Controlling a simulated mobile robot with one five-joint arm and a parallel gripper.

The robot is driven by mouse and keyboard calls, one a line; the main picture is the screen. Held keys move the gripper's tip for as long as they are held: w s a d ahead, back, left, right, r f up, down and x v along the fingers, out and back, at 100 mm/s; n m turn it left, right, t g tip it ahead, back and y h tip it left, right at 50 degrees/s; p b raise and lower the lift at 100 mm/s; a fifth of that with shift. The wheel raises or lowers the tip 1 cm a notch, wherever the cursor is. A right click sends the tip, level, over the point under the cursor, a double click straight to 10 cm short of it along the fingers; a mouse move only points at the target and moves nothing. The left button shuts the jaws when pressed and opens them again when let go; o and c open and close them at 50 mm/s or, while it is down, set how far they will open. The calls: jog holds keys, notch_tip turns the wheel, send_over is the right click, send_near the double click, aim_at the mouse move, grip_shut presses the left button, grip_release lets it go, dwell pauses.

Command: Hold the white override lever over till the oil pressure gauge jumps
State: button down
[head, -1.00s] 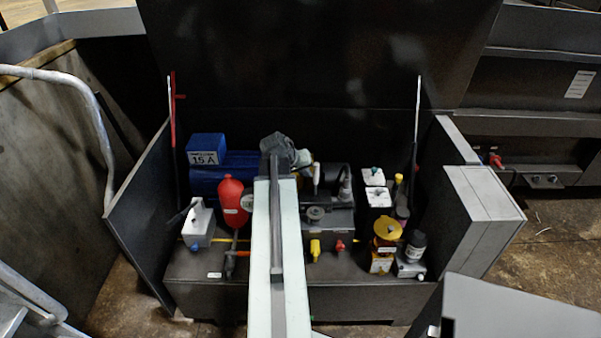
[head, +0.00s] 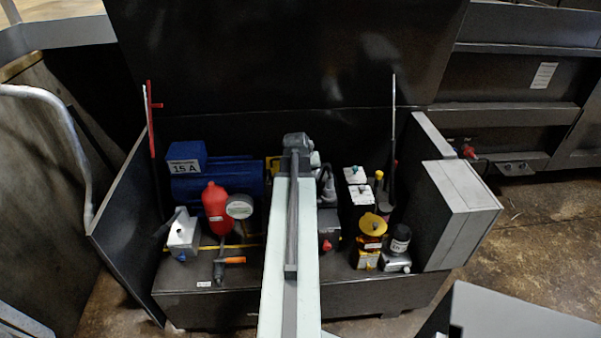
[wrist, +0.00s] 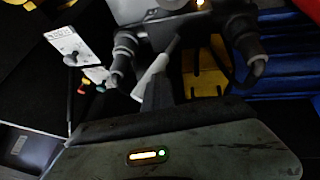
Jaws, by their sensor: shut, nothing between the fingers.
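My gripper (wrist: 158,94) is shut, its narrow dark finger reaching up from the bottom of the wrist view. The white lever (wrist: 149,76) lies tilted just left of the fingertip; I cannot tell whether they touch. In the head view my gripper (head: 298,143) is at the far end of my arm, over the back of the machine. The arm hides much there, and I cannot make out the lever clearly beside it. A round gauge (head: 240,206) stands left of the arm, next to a red bottle-shaped vessel; its needle is too small to read.
The red vessel (head: 216,207) and blue motor (head: 230,179) are left of my arm. A yellow-topped filler (head: 372,225) and black-capped part (head: 400,239) stand right. Open side panels and a raised lid enclose the machine. Two hoses (wrist: 124,52) flank the lever.

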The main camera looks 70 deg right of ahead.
jog(key=shift+s+d, duration=0.15)
jog(key=shift+s, duration=0.1)
dwell(6.2)
